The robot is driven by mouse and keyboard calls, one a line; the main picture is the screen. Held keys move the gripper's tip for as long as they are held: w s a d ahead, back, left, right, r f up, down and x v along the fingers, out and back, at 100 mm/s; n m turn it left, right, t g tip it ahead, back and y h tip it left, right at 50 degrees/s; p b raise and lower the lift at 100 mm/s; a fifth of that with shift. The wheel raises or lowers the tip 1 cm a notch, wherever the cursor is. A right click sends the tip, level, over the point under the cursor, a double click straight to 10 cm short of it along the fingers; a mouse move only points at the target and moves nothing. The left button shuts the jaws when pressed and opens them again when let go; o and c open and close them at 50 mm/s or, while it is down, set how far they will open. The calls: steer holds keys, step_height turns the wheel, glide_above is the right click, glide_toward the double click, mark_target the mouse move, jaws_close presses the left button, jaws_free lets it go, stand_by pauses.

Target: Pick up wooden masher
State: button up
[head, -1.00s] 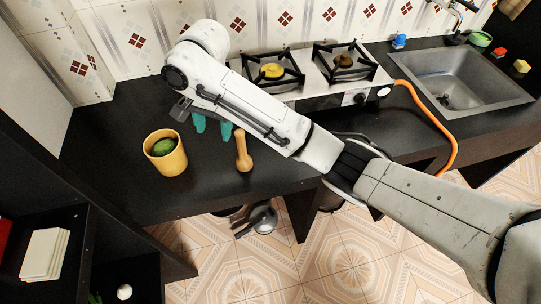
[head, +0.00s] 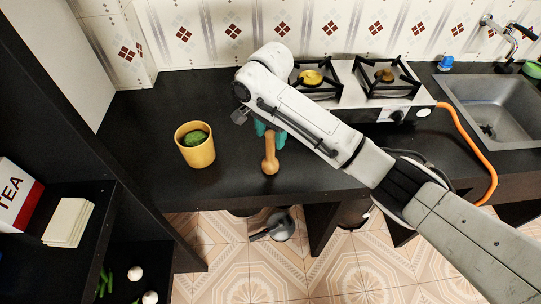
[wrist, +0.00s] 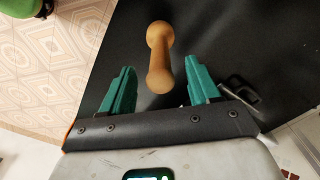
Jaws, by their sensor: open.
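The wooden masher (head: 270,158) lies on the black counter, right of the yellow cup. In the wrist view the masher (wrist: 160,55) lies ahead of and partly between the teal fingertips, its handle end toward my gripper. My gripper (wrist: 160,80) is open, with a finger on either side of the masher's near end and gaps on both sides. In the head view my gripper (head: 268,130) is at the masher's far end, its fingers partly hidden by my arm. I cannot tell its exact height above the counter.
A yellow cup (head: 198,155) holding a green item (head: 195,138) stands left of the masher. The stove (head: 350,88) is behind and right, with an orange hose (head: 468,125) beside it. A dark shelf unit (head: 105,262) stands front left. The counter's front edge is close to the masher.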

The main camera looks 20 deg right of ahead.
mark_target(270, 152)
steer(key=shift+f, duration=1.15)
jaws_close()
